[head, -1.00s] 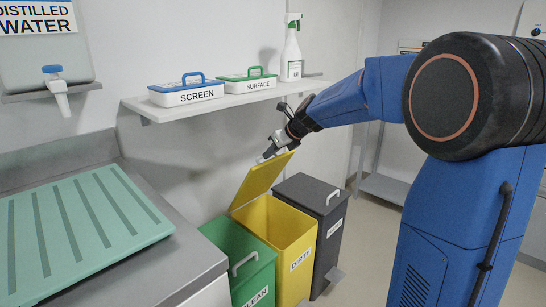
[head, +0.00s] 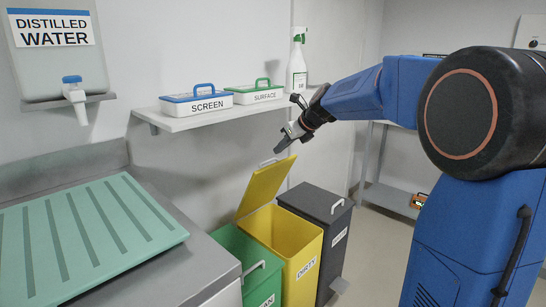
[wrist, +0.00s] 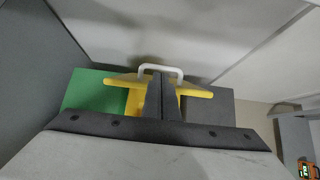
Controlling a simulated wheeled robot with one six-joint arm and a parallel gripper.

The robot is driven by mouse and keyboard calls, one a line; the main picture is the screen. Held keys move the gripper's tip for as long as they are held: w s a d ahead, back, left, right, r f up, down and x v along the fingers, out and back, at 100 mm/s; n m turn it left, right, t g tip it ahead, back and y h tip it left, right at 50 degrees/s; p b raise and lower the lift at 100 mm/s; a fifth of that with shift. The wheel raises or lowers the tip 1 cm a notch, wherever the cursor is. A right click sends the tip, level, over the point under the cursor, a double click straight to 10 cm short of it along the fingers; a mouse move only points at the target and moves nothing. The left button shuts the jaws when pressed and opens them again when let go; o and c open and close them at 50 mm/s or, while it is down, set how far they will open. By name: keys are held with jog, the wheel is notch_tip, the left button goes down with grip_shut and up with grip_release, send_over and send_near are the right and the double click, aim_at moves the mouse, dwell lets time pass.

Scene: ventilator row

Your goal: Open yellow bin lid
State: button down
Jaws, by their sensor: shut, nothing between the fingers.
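The yellow bin (head: 297,240), labelled DIRTY, stands between a green and a dark grey bin. Its yellow lid (head: 262,189) is raised and tilted back toward the wall, and the bin's mouth is open. The lid's white handle (head: 268,162) is at its top edge and also shows in the wrist view (wrist: 174,70). My gripper (head: 279,149) is shut and empty, just above the lid's top edge, apart from it in the head view. In the wrist view my gripper's fingers (wrist: 160,92) are together and hide part of the lid and bin.
The green bin (head: 236,245) and dark grey bin (head: 318,203) have closed lids. A shelf (head: 180,123) above carries a blue-lidded SCREEN box, a green-lidded SURFACE box and a spray bottle (head: 297,65). A counter with a green ribbed mat (head: 75,235) is at the left.

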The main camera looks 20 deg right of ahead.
jog(key=v, duration=0.3)
jog(key=t+y, duration=0.1)
jog(key=t, duration=0.1)
send_near(268, 161)
jog(key=x, duration=0.5)
jog(key=shift+w+a+f, duration=0.1)
jog(key=shift+w+f, duration=0.15)
jog(key=shift+f, duration=0.05)
dwell(0.5)
jog(key=w, duration=0.1)
jog(key=w+a+r, duration=0.1)
jog(key=w+a, duration=0.1)
jog(key=shift+w+r, duration=0.25)
